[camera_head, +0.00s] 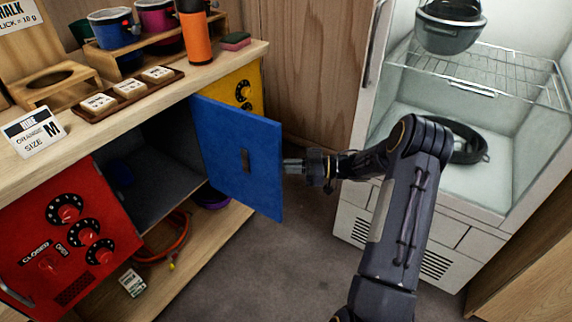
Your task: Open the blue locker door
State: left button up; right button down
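The blue locker door (236,152) stands swung outward from the bench, and the dark inside of its locker (165,165) shows to its left. A dark handle sits near the middle of the door's face. My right gripper (290,166) is at the right edge of the blue door, its tips touching it or very close to it. I cannot tell from this view whether its fingers are apart or closed. My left gripper is not in view.
A red locker door (66,238) with dials is at the left, a yellow one (240,90) behind the blue door. Cups, an orange bottle (194,32) and signs stand on the bench top. An open white fridge (450,180) is at the right. Grey floor (300,265) is clear between.

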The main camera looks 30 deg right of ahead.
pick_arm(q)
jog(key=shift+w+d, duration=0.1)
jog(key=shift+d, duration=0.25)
pick_arm(e)
jog(key=shift+w+r+g+y, duration=0.15)
jog(key=shift+w+g+y, duration=0.15)
jog(key=shift+w, duration=0.15)
jog(key=c, duration=2)
grip_release()
jog(key=o, duration=0.5)
jog(key=shift+w+a, duration=0.2)
jog(key=shift+w, duration=0.05)
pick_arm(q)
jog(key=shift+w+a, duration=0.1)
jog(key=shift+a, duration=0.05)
pick_arm(e)
jog(key=shift+s+d, duration=0.25)
jog(key=shift+d, duration=0.05)
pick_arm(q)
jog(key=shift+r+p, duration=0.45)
pick_arm(e)
jog(key=v, duration=0.7)
jog(key=shift+s+d, duration=0.2)
jog(key=shift+d, duration=0.05)
jog(key=shift+w, duration=0.1)
